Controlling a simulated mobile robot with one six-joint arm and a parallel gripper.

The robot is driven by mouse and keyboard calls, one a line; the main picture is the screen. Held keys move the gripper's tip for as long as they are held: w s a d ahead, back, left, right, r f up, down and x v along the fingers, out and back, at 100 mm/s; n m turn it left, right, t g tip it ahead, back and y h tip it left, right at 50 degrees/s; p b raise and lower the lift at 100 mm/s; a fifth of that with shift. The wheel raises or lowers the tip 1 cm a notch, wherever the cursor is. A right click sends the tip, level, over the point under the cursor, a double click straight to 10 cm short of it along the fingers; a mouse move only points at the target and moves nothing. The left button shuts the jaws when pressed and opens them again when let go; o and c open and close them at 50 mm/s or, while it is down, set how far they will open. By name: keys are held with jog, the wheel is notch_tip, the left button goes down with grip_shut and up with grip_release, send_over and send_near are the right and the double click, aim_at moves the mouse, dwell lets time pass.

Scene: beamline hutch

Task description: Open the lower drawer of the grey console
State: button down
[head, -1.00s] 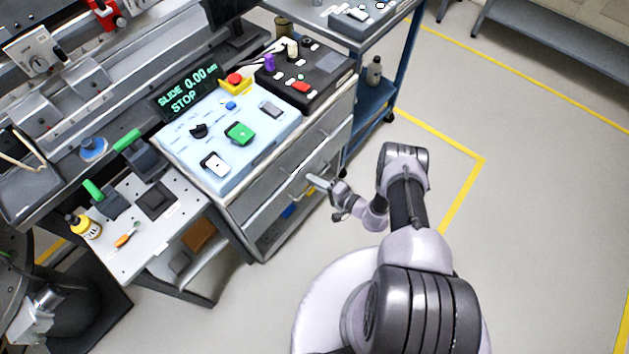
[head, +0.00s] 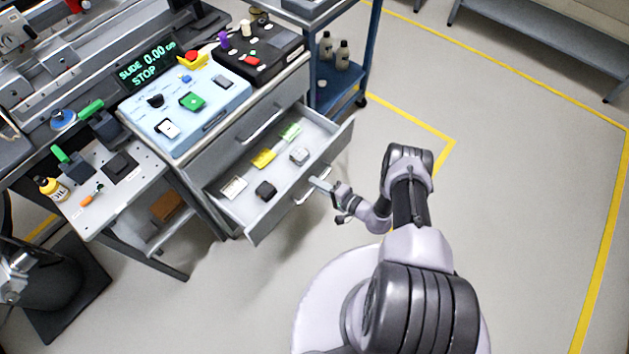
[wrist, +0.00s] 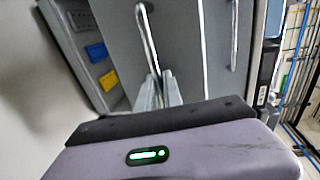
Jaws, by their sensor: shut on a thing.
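The grey console (head: 214,150) stands left of centre in the head view. Its lower drawer (head: 280,212) is pulled well out, with its inside showing. The bar handle (head: 300,199) is on the drawer's front; a bar handle (wrist: 148,38) also shows upright in the wrist view. My gripper (head: 319,184) is shut on this handle; its fingers (wrist: 158,90) meet at the bar in the wrist view. The upper drawer (head: 240,137) is shut, with its own bar handle (head: 261,126).
A blue cart (head: 336,101) with bottles stands behind right. A perforated side table (head: 112,194) is left. Floor to the right is clear.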

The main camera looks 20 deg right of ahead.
jog(key=shift+s+d, duration=0.25)
jog(key=c, duration=1.5)
grip_release()
jog(key=p+v, duration=0.4)
jog(key=v, duration=1.3)
jog(key=shift+s+p, duration=0.2)
jog(key=shift+p, duration=0.15)
